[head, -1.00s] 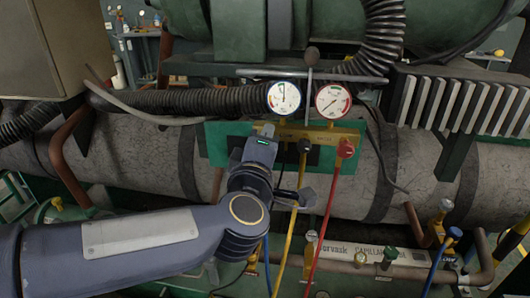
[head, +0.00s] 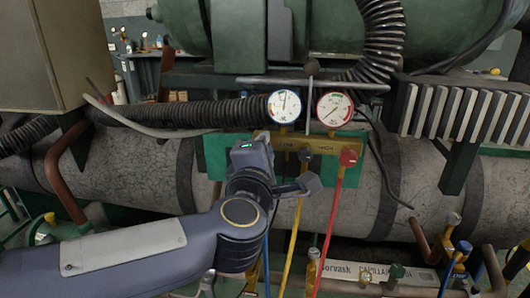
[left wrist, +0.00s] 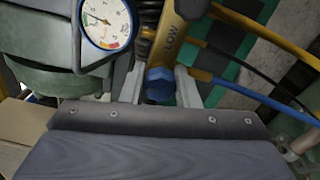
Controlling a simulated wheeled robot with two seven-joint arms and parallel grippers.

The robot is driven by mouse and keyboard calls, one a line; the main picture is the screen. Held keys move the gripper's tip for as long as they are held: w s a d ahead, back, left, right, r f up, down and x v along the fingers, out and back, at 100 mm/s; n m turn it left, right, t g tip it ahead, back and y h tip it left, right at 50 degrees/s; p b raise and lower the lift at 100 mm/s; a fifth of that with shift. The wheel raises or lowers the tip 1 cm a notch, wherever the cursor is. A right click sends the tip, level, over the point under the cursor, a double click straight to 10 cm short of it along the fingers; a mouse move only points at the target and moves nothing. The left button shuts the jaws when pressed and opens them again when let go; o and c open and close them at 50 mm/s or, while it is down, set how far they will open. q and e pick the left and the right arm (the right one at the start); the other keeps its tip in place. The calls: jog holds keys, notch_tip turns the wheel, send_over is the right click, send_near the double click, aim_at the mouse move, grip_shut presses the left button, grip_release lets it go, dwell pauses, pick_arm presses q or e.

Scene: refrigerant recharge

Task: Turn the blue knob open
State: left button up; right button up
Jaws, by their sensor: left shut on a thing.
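The blue knob (left wrist: 160,85) sits at the end of the yellow manifold's LOW side in the left wrist view. My left gripper (left wrist: 161,88) is shut on it, with one finger on each side. In the head view my left gripper (head: 261,138) is at the left end of the yellow manifold (head: 318,146), and my own wrist hides the blue knob there. The left gauge (head: 284,106) stands above it and also shows in the left wrist view (left wrist: 106,20). My right gripper is not in view.
The right gauge (head: 334,108) and a red knob (head: 348,157) are to the right on the manifold. A yellow hose (head: 292,235) and a red hose (head: 328,225) hang below, close to my wrist. A large grey pipe (head: 110,165) runs behind.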

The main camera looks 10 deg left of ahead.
pick_arm(q)
jog(key=o, duration=1)
jog(key=shift+c, duration=0.2)
jog(key=s+p, duration=0.1)
jog(key=s, duration=0.6)
jog(key=shift+s+a, duration=0.15)
jog(key=shift+s, duration=0.25)
